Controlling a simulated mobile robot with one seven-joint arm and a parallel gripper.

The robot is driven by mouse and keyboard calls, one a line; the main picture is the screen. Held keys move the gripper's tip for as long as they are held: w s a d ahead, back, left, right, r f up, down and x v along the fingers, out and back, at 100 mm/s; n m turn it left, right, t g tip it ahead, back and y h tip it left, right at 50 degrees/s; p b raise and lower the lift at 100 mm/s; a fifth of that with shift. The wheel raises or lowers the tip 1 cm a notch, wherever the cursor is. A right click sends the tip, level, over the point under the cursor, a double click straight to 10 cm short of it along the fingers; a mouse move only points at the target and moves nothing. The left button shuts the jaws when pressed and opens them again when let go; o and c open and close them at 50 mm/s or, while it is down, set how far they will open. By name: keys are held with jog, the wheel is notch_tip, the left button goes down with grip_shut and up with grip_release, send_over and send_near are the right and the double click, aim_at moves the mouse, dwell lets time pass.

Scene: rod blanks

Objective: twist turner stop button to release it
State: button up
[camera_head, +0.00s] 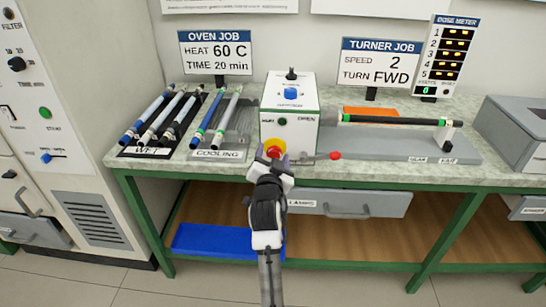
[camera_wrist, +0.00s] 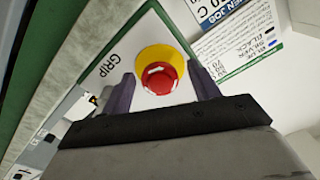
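The turner (camera_head: 290,108) is a white box with a green edge on the bench, with a blue knob and a black switch. Its stop button is low on the front face, a red mushroom head on a yellow collar; it shows in full in the wrist view (camera_wrist: 160,76). My gripper (camera_head: 275,152) is at the button in the head view and covers part of it. In the wrist view the gripper (camera_wrist: 160,92) is open, one dark finger on each side of the red head. Gaps show between the fingers and the head; contact is not seen.
A rod (camera_head: 390,120) lies across the turner to the right. A red-tipped lever (camera_head: 334,155) sticks out just right of my gripper. Wet rods (camera_head: 163,115) and a cooling rack (camera_head: 222,155) stand left. A drawer (camera_head: 348,204) is below the bench top.

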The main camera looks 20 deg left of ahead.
jog(key=b+v, duration=0.2)
jog(key=v, duration=1.2)
jog(key=shift+b, duration=0.3)
jog(key=shift+w, duration=0.1)
